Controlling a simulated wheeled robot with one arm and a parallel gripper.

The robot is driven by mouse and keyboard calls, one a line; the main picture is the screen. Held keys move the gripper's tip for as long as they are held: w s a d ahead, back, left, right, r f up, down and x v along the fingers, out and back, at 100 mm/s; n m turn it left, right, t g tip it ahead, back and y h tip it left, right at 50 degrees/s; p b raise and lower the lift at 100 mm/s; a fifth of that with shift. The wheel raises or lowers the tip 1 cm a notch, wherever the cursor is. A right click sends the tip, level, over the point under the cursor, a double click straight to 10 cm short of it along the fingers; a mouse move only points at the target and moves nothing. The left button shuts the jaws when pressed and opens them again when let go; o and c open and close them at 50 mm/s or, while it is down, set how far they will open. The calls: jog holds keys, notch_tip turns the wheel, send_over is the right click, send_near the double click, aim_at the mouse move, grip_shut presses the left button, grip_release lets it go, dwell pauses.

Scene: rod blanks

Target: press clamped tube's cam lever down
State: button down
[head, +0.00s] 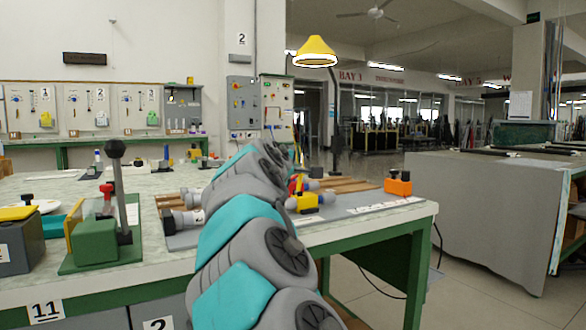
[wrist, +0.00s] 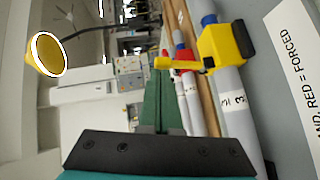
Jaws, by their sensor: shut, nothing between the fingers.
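A yellow clamp (wrist: 222,45) sits around a grey tube (wrist: 232,88) marked 3 in the wrist view. Its yellow cam lever (wrist: 182,64) sticks out from the clamp to the left of the picture, away from the tube, so it looks raised. My gripper (wrist: 163,80) is shut and empty, its green fingers pointing up the picture. The fingertips line up with the lever's free end; I cannot tell whether they touch. In the head view the yellow clamp (head: 306,203) shows just right of my arm, which hides my gripper.
Further tubes with red and blue parts (wrist: 187,70) lie beside it on wooden strips. A printed sign (wrist: 296,60) lies along the grey board. An orange block (head: 397,184) stands at the table's right end. A green fixture with a black-knobbed lever (head: 116,200) stands left. A yellow lamp (head: 316,50) rises behind.

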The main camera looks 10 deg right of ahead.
jog(key=shift+w+d+r+m+g+p, duration=0.1)
jog(key=shift+d+r+m+g+p, duration=0.15)
jog(key=shift+p, duration=0.3)
jog(key=y+p, duration=0.1)
jog(key=d+m+g+p, duration=0.1)
jog(key=p, duration=0.1)
jog(key=shift+w+d+r+m+y, duration=0.1)
jog(key=shift+w+r+m+y, duration=0.05)
jog(key=shift+w+m+y, duration=0.2)
jog(key=d+y+p, duration=0.1)
jog(key=m+g+p, duration=0.1)
jog(key=d+g+y+p, duration=0.1)
jog(key=shift+w+d+f+m+y, duration=0.3)
jog(key=shift+w+f+m+y, duration=0.05)
jog(key=shift+m, duration=0.05)
jog(key=shift+w+d+f+g+y+p, duration=0.15)
jog(key=shift+d+g+y+p, duration=0.1)
jog(key=shift+y+p, duration=0.15)
jog(key=shift+f, duration=0.15)
jog(key=shift+s+a+f+b, duration=0.25)
jog(key=shift+s+a+b, duration=0.2)
jog(key=shift+a, duration=0.25)
